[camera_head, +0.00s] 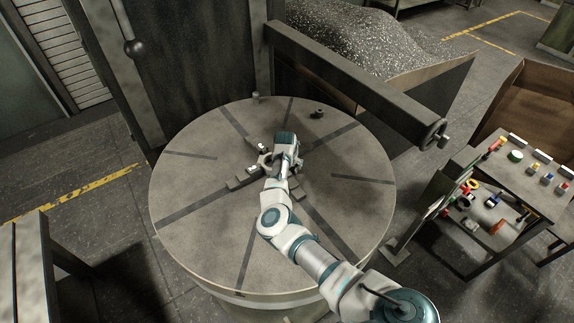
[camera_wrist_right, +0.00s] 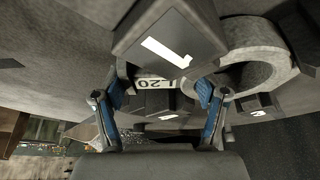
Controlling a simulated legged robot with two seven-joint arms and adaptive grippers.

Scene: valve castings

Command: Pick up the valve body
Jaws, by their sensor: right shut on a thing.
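The valve body (camera_head: 266,159) is a grey casting near the middle of the round slotted table (camera_head: 190,215). In the right wrist view its ring-shaped flange (camera_wrist_right: 262,57) shows at the right, and a light plate marked "20" (camera_wrist_right: 155,83) shows between the fingers. My right gripper (camera_wrist_right: 160,95) has its blue-padded fingers on both sides of that part and is shut on the valve body. In the head view my right gripper (camera_head: 278,158) partly hides the casting. I cannot tell whether the casting is clear of the table. My left gripper is not in view.
A dark block with a white mark (camera_wrist_right: 168,45) is close in front of the fingers. A small dark part (camera_head: 318,113) stands near the table's back. A thick beam (camera_head: 350,80) runs behind the table. A tool stand (camera_head: 480,205) is at the right.

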